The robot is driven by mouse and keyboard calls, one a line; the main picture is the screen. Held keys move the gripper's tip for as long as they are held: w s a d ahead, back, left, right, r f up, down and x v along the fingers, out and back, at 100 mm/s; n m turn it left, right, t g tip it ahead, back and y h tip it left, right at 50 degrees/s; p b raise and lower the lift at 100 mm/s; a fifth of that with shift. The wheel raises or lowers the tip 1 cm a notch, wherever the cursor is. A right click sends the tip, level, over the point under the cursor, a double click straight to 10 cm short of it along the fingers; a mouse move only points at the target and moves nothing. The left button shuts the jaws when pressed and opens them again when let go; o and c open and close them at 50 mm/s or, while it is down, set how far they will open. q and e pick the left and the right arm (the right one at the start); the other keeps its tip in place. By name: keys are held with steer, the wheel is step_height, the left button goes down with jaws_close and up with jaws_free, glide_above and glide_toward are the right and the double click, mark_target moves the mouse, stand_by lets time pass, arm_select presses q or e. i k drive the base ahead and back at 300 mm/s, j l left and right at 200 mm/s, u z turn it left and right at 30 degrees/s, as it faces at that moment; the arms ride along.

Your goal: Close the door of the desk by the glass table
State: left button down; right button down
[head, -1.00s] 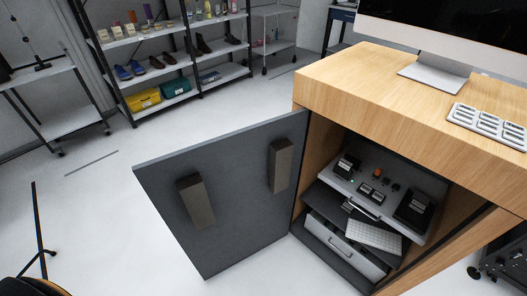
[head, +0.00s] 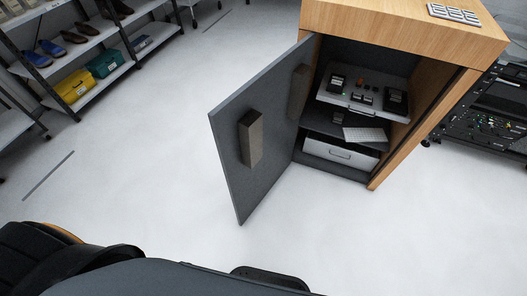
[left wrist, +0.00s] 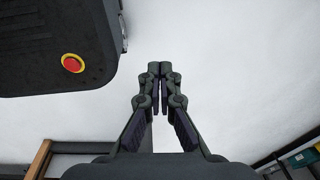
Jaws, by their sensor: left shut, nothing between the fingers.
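The desk (head: 400,22) is a light wood cabinet at the upper right of the head view. Its dark grey door (head: 225,130) stands wide open, swung out to the left of the opening, with two dark blocks on the face that shows. My left gripper (left wrist: 160,72) shows in the left wrist view, fingertips together and empty over pale floor. It touches nothing there. My right gripper is in neither view, and no gripper shows in the head view. The glass table is not clearly identifiable.
Inside the cabinet are a shelf with black devices (head: 396,101), a white keyboard (head: 365,135) and a silver drawer (head: 340,153). A shelf rack with shoes and a yellow box (head: 74,87) stands upper left. A rack of electronics (head: 490,122) stands right. The floor before the door is clear.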

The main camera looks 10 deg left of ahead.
mark_target(255, 130)
steer(key=i+j+z, duration=0.1)
steer(key=j+z, duration=0.3)
steer(key=j, duration=0.35)
steer(key=j+z, duration=0.35)
steer(key=j, duration=0.4)
steer(key=k+j+z, duration=0.15)
steer(key=j+z, duration=0.25)
steer(key=j, duration=0.3)
steer(key=i+j+z, duration=0.1)
steer(key=j, duration=0.3)
steer(key=i+j, duration=0.1)
steer(key=j, duration=0.3)
steer(key=z, duration=0.05)
